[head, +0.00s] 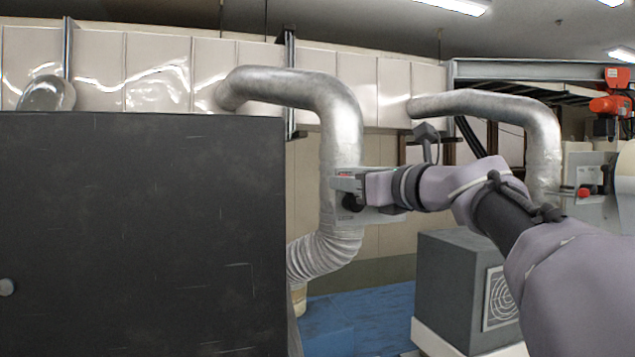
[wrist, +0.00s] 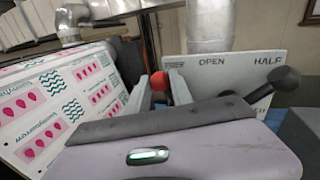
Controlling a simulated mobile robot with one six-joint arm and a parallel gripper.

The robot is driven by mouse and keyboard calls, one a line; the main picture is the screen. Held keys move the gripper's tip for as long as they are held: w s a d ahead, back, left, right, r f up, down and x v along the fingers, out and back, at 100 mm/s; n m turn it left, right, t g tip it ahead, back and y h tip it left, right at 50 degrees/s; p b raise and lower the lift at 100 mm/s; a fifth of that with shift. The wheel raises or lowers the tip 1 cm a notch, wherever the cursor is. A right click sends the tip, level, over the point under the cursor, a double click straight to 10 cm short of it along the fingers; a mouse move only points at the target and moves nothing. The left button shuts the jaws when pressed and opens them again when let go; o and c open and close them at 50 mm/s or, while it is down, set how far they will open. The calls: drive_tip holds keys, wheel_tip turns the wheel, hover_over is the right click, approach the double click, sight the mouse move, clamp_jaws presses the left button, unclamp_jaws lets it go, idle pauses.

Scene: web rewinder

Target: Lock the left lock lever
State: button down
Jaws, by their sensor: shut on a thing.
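In the wrist view my gripper (wrist: 161,88) has its two pale fingers on either side of a red knob (wrist: 158,79), shut on it. I take the knob to be the end of the left lock lever; its shaft is hidden behind the fingers and the wrist housing. In the head view my gripper (head: 365,188) is at a small light grey unit (head: 345,184) in front of a silver duct. The fingertips cannot be made out in the head view.
A pale plate (wrist: 225,72) marked OPEN and HALF stands right of the knob, with a black-knobbed lever (wrist: 285,80) before it. A printed web (wrist: 60,105) is close on the left. A dark panel (head: 140,230) blocks the head view's left. Another red knob (head: 583,193) is far right.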

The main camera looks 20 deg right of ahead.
drive_tip(key=n, duration=0.2)
drive_tip(key=a+f+n+g+h, duration=0.1)
drive_tip(key=n, duration=0.1)
drive_tip(key=a+f+n, duration=0.1)
drive_tip(key=n, duration=0.1)
drive_tip(key=shift+a+g, duration=0.15)
drive_tip(key=shift+g, duration=0.25)
drive_tip(key=f+n, duration=0.1)
drive_tip(key=n+h+b, duration=0.1)
drive_tip(key=n, duration=0.1)
drive_tip(key=shift+a+f+n+h, duration=0.25)
drive_tip(key=shift+f+n+h, duration=0.05)
drive_tip(key=shift+f, duration=0.1)
drive_tip(key=shift+f+n+g+h+b, duration=0.3)
drive_tip(key=shift+f+n+h, duration=0.15)
drive_tip(key=shift+n, duration=0.55)
drive_tip(key=shift+f, duration=0.1)
drive_tip(key=c, duration=1.1)
unclamp_jaws()
drive_tip(key=shift+w, duration=0.1)
